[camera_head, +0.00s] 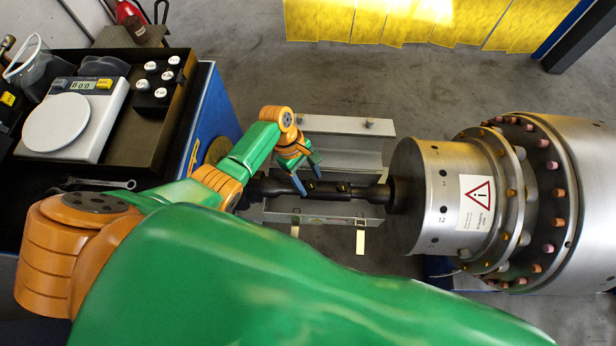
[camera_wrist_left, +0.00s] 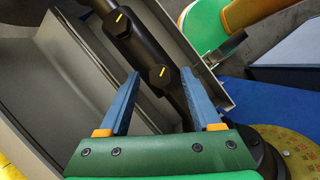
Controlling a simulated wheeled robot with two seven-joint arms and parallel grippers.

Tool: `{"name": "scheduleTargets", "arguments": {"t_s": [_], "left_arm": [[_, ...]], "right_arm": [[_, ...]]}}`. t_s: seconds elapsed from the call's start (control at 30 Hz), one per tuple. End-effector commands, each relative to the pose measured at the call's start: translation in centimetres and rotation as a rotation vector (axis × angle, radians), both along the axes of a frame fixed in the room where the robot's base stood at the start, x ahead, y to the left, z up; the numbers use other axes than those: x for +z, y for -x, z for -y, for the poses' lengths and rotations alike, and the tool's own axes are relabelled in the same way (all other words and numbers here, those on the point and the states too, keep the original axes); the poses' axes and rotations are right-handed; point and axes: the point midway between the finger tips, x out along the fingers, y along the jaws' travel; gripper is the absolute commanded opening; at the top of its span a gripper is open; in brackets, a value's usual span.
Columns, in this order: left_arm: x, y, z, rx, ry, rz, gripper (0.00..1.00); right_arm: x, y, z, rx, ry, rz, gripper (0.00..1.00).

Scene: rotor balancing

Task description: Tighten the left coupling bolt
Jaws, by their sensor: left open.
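The black shaft coupling (camera_head: 327,190) lies level in the middle of the head view, left of the steel drum. The left wrist view shows its two bolt heads, each with a yellow line. The left coupling bolt (camera_wrist_left: 161,76) is the one nearer the yellow disc; the other bolt (camera_wrist_left: 121,22) is farther up. My left gripper (camera_head: 307,181) is open over the coupling's left end. In the wrist view its blue fingertips (camera_wrist_left: 160,74) appear on either side of the left bolt, with a gap on both sides. I cannot tell whether they are down at bolt height. My right gripper is not in view.
Metal guard panels (camera_head: 345,126) stand open around the coupling. The steel drum (camera_head: 425,230) with a warning label is at the right. A yellow disc (camera_wrist_left: 295,150) sits beside the shaft.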

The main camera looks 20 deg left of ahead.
Motion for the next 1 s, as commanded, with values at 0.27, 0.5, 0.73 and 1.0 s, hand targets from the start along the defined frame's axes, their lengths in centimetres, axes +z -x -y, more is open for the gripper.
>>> {"name": "scheduleTargets", "arguments": {"t_s": [0.27, 0.5, 0.73, 1.0], "left_arm": [[0.1, 0.0, 0.0, 0.000, 0.000, 0.000, 0.24], [0.1, 0.0, 0.0, -0.001, 0.001, -0.001, 0.00], [0.0, 0.0, 0.0, -0.047, 0.001, -0.001, 0.00], [-0.1, -0.3, 0.1, -0.230, 0.002, 0.001, 0.00]], "right_arm": [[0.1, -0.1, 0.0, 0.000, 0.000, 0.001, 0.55], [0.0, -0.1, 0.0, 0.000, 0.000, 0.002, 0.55], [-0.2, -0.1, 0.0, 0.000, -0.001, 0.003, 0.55], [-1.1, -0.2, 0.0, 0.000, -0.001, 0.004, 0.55]]}}
